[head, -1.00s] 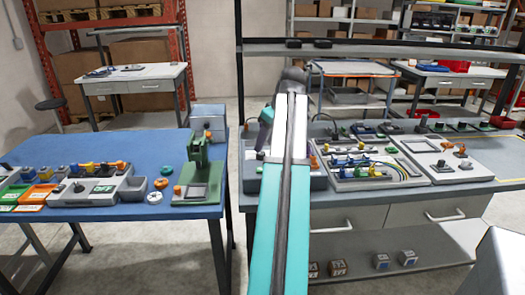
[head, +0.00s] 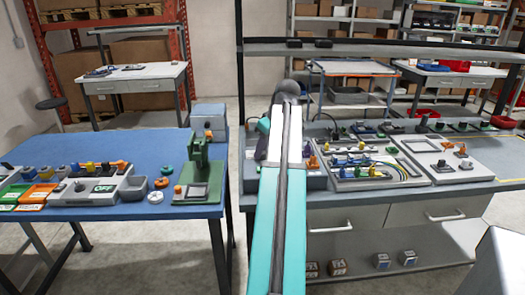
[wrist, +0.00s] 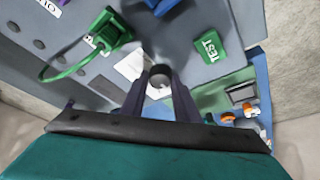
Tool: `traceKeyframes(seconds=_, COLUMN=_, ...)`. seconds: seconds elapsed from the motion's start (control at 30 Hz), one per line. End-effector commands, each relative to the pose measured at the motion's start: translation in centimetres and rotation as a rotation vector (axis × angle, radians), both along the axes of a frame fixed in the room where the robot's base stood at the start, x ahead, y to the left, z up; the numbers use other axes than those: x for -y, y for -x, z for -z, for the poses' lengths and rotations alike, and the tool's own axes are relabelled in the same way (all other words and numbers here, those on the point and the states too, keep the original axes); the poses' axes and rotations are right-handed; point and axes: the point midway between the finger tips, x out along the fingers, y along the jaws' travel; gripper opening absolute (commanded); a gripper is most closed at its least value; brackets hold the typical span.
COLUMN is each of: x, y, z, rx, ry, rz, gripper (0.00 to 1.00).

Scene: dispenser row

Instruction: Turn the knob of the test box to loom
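The test box, a grey box with a green TEST label, shows in the wrist view (wrist: 205,72). In the head view the test box (head: 317,183) stands at the left end of the grey bench, partly hidden by my arm. A round dark knob (wrist: 158,82) shows between the fingertips of my gripper (wrist: 160,78) in the wrist view. The fingers are close around it; I cannot tell whether they touch it. The knob's pointer and most of its dial are hidden. In the head view my gripper (head: 262,150) is low over the box, mostly behind my arm.
A green press (head: 198,170) stands on the blue table left, across a narrow gap. A panel with coloured plugs (head: 365,170) sits right of the box.

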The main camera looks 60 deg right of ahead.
Motion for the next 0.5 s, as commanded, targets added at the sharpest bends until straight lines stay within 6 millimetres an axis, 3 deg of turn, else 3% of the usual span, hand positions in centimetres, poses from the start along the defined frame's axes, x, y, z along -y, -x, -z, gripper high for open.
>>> traceKeyframes(seconds=0.07, x=-0.97, y=0.21, z=0.08, rx=-0.001, ry=-0.001, rz=0.001, gripper=0.06)
traceKeyframes(seconds=0.5, x=-0.18, y=0.17, z=-0.11, rx=-0.001, ry=-0.005, rz=0.08, gripper=0.06)
